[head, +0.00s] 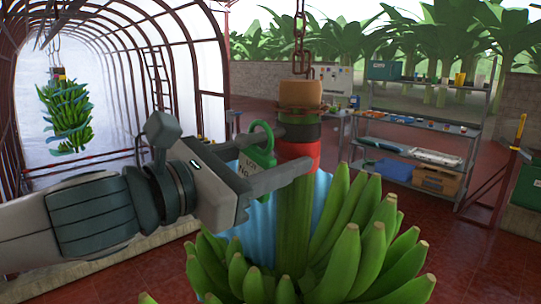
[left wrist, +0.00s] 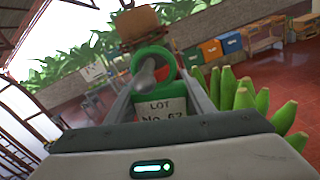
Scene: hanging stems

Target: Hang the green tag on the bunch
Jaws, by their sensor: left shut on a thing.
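The green tag (head: 259,147), with a loop at its top and a pale label, sits at the fingers of my left gripper (head: 312,147). In the left wrist view the green tag (left wrist: 154,60) shows its ring and a "LOT No." label between the fingers. My left gripper is shut on it. The fingertips are at the stem (head: 291,210) of the near bunch, by its red and black bands; I cannot tell if they touch it. Green bananas (head: 350,240) of this bunch hang below. My right gripper is not in view.
A chain (head: 301,35) holds the near stem from above. Blue sheeting (head: 318,190) lies behind the stem. Another bunch (head: 66,112) hangs at the far left. A metal shelf (head: 415,122) with bins stands at the back right. The red floor between is clear.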

